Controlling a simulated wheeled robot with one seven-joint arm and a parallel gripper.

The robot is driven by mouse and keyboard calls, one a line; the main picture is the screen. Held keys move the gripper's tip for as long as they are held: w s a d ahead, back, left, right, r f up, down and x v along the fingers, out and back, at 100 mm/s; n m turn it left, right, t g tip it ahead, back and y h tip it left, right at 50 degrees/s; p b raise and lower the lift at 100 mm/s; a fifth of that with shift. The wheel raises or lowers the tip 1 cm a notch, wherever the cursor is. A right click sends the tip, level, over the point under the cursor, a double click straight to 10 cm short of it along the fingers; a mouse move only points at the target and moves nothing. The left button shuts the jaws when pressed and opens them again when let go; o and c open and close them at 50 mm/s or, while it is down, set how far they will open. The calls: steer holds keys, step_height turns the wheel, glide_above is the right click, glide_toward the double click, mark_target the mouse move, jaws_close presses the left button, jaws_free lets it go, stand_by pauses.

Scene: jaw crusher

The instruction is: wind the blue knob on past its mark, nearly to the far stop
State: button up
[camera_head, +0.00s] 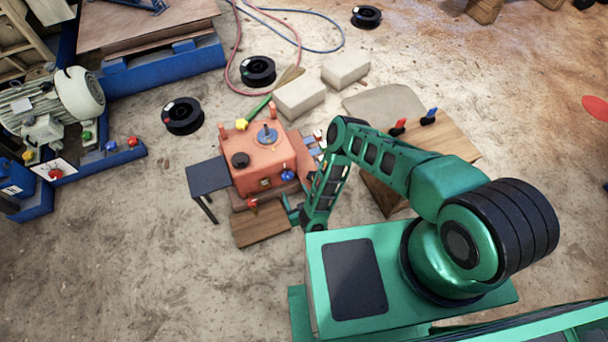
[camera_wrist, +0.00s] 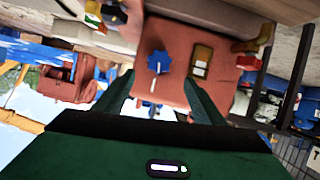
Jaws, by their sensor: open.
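The blue knob (camera_head: 287,175) sits on the near right side of the orange-red machine box (camera_head: 262,178). In the wrist view the blue knob (camera_wrist: 157,62) is lobed and faces me on the red panel (camera_wrist: 178,25). A short white line shows just below it; I cannot tell whether it is the knob's pointer or a mark on the panel. My gripper (camera_wrist: 160,82) is open, with its two green fingers spread left and right of the knob and apart from it. In the head view my gripper (camera_head: 291,208) is small, just below the knob.
A yellowish-brown plate (camera_wrist: 201,61) is right of the knob. The box also carries a black knob (camera_head: 240,160) and a blue dial (camera_head: 267,134). A red knob (camera_head: 252,203) is lower left. A small dark table (camera_head: 208,176) stands left; pale blocks (camera_head: 300,97) lie behind.

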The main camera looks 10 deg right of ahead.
mark_target(288, 178)
steer(key=x, duration=1)
steer(key=shift+w, duration=0.45)
